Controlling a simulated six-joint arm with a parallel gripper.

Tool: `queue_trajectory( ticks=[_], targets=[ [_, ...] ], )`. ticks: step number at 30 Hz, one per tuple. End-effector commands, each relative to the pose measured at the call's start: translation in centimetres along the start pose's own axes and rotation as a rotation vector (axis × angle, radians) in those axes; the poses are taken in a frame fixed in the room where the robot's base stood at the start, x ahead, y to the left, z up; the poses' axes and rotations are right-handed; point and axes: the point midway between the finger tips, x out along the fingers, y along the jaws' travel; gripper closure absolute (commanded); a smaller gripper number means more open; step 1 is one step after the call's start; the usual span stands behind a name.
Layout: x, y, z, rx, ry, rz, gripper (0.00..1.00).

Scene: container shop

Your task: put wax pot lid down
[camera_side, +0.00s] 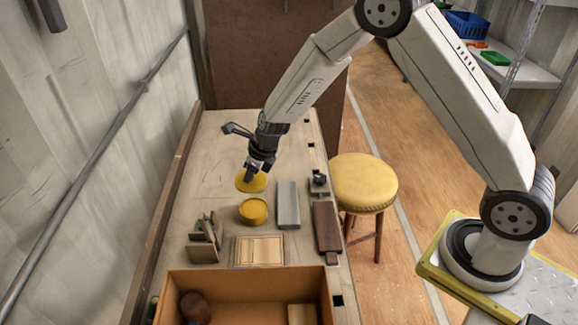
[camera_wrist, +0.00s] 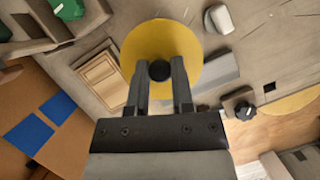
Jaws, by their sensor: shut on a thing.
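The wax pot lid is a round yellow disc (camera_side: 251,183) with a black knob (camera_wrist: 160,70). My gripper (camera_side: 250,172) is shut on the knob, one finger on each side of it in the wrist view. The lid (camera_wrist: 160,42) looks roughly level, over the bench beyond the pot in the side view; I cannot tell whether it touches the wood. The yellow wax pot (camera_side: 253,211) stands on the bench, nearer the side camera than the lid. In the wrist view the pot cannot be made out.
A slatted wooden board (camera_side: 259,251), a small holder (camera_side: 203,245) and an open cardboard box (camera_side: 245,275) are nearer. A yellow stool (camera_side: 363,183) stands beside the bench (camera_side: 215,145).

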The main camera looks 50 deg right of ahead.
Motion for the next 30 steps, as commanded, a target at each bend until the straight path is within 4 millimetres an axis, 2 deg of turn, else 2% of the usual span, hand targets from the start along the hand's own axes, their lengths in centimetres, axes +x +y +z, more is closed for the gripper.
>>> queue_trajectory(
  ticks=[17,30],
  targets=[
    [5.1,-1.9,4.6,-0.001,0.000,0.000,1.00],
    [10.3,-3.0,6.0,0.000,0.001,0.001,1.00]
  ],
)
